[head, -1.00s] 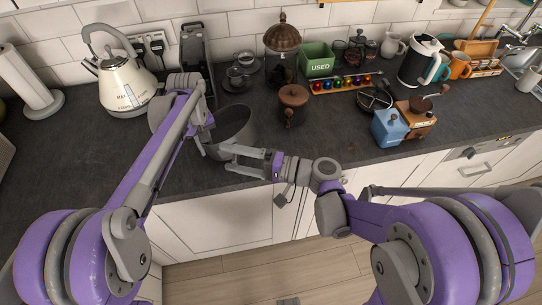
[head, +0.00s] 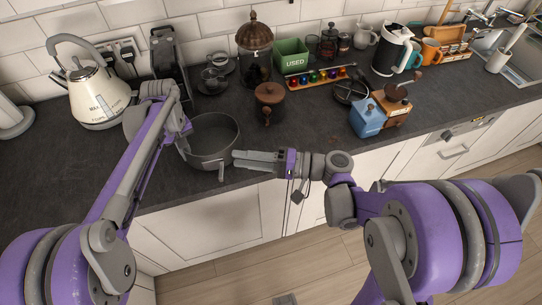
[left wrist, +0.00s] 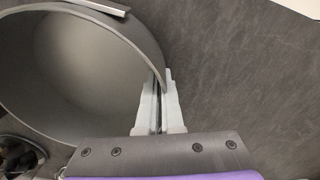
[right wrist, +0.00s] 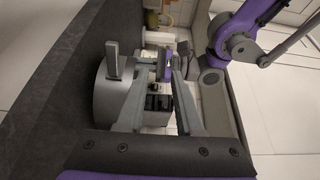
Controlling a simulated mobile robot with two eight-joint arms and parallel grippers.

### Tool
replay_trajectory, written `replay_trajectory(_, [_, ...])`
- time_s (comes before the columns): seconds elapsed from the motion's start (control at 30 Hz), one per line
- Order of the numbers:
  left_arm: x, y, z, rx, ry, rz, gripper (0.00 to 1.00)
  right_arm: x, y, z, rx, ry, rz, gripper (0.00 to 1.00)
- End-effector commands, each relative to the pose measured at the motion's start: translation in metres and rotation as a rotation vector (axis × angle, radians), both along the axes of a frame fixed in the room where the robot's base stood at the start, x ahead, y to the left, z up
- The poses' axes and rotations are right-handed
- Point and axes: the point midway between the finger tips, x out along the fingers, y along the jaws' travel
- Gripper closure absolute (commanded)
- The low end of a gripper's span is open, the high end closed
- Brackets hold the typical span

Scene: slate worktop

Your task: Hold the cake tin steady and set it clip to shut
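The cake tin (head: 213,157) is a dark grey, round, open-topped pan near the worktop's front edge. Its clip (head: 221,171) is on the wall facing the front; in the right wrist view the clip lever (right wrist: 112,61) shows beside the tin wall (right wrist: 108,98), and in the left wrist view a metal strip (left wrist: 98,6) crosses the rim. My left gripper (head: 184,146) is at the tin's left rim, its fingers (left wrist: 160,88) closed about the wall. My right gripper (head: 236,158) is just right of the tin, its fingers (right wrist: 158,68) apart with nothing between them.
A cream kettle (head: 98,97) stands at the back left. A blue box-shaped thing (head: 367,119) stands further right. The worktop front between the tin and the blue thing is mostly clear.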

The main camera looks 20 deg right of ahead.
Motion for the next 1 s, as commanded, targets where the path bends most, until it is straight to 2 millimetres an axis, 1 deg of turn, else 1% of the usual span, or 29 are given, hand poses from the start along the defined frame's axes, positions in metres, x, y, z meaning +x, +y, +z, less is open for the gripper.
replay_trajectory(0.03, [0.000, 0.000, 0.001, -0.001, 0.000, 0.000, 1.00, 0.000, -0.004, 0.000, -0.001, 0.000, -0.003, 0.65])
replay_trajectory(0.8, [0.000, -0.001, 0.002, -0.003, -0.001, -0.001, 1.00, -0.013, -0.056, 0.000, -0.002, 0.001, -0.003, 0.65])
replay_trajectory(1.0, [0.000, -0.001, 0.002, -0.003, -0.001, -0.001, 1.00, -0.015, -0.061, 0.000, -0.002, 0.001, 0.000, 0.65])
